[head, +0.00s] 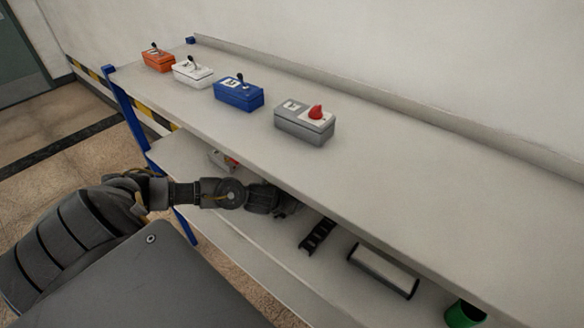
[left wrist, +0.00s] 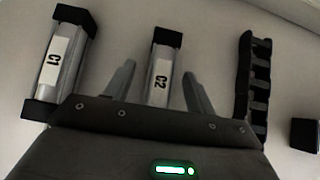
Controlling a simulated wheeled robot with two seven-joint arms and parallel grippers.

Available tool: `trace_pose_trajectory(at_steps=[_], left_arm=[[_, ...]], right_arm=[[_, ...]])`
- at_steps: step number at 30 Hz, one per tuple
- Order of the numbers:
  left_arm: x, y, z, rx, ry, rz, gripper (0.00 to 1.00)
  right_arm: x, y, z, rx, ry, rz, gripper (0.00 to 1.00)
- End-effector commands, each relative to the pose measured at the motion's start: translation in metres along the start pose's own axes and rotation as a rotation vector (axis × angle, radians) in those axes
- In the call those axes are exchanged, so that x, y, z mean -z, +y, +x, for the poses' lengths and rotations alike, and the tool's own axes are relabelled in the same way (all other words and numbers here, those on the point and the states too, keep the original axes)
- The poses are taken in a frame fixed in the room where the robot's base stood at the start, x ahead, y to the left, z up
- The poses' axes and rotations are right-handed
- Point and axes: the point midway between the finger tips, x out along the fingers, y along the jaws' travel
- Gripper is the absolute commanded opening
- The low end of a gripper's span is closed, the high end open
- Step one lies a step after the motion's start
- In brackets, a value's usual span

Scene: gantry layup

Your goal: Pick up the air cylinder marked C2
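The air cylinder marked C2 (left wrist: 160,75) is silver with a black end cap and a white label. In the left wrist view it lies between the two spread fingers of my left gripper (left wrist: 155,88), with visible gaps on both sides. Its near end is hidden behind the gripper body. The cylinder marked C1 (left wrist: 60,63) lies to its left. In the head view my left gripper (head: 285,208) reaches over the lower shelf, partly under the upper shelf, and its fingers are not clear there. My right gripper is not in view.
The upper shelf (head: 400,185) overhangs my left arm and carries orange, white, blue and grey boxes.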

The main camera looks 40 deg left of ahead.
Motion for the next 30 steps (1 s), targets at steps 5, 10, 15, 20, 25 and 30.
trace_pose_trajectory(at_steps=[5, 10, 15, 20, 25, 30], left_arm=[[0.0, 0.0, 0.0, 0.0, 0.0, 0.0, 0.32], [0.0, 0.0, 0.0, 0.0, 0.0, 0.0, 0.09], [-0.001, 0.0, -0.001, 0.0, -0.002, -0.001, 0.0], [-0.002, 0.0, -0.001, 0.0, -0.002, -0.001, 0.0], [-0.006, 0.0, -0.005, 0.0, -0.003, 0.0, 0.0], [-0.017, -0.001, -0.015, 0.001, -0.004, 0.0, 0.0]], right_arm=[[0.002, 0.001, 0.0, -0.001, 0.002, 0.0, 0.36], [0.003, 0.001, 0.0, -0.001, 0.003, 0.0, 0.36], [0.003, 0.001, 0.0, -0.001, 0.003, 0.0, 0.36], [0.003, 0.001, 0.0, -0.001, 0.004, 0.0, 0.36], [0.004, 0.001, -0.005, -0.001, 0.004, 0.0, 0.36], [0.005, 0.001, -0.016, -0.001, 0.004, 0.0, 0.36]])
